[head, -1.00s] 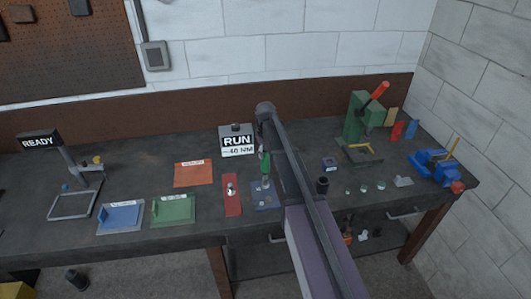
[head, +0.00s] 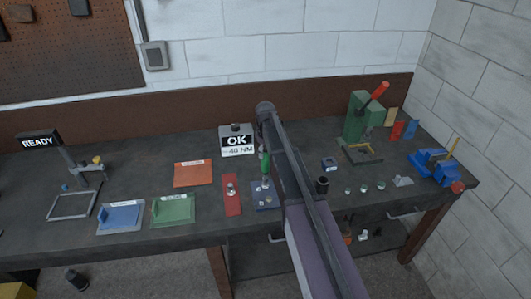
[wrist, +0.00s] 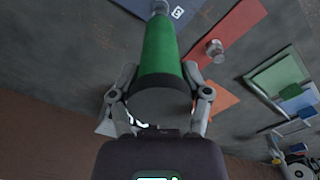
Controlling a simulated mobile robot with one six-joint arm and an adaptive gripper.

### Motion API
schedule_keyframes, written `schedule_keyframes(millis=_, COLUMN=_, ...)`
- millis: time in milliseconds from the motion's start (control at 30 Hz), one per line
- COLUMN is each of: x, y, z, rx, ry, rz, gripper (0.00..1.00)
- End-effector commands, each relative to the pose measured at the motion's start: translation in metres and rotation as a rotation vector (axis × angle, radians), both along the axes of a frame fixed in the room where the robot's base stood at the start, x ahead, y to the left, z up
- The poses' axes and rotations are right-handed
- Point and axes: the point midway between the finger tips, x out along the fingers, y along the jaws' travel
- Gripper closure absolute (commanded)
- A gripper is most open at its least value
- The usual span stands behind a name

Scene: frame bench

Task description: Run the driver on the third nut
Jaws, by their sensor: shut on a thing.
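A green driver (wrist: 160,52) is held in my gripper (wrist: 160,97), whose two fingers are shut around its body in the wrist view. The driver also shows in the head view (head: 265,164), upright over a blue plate (head: 264,204), with its lower end down at the plate. The blue plate is partly hidden by my arm, and I cannot make out the nut under the driver. A display box (head: 237,141) behind the plate reads "OK" above "40 NM".
A red plate (head: 232,207) with a metal fitting stands left of the blue plate. Orange (head: 192,174), green (head: 173,210) and blue (head: 121,217) trays lie farther left, near a "READY" stand (head: 40,141). A green press (head: 360,120) and blue vise (head: 432,164) stand right.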

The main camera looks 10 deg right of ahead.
Motion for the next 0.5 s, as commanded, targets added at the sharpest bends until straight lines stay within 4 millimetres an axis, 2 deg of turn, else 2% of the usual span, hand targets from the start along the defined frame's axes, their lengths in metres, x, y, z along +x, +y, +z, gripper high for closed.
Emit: schedule_keyframes(millis=500, x=0.000, y=0.000, z=0.024, rx=0.000, ry=0.000, rz=0.000, gripper=1.00)
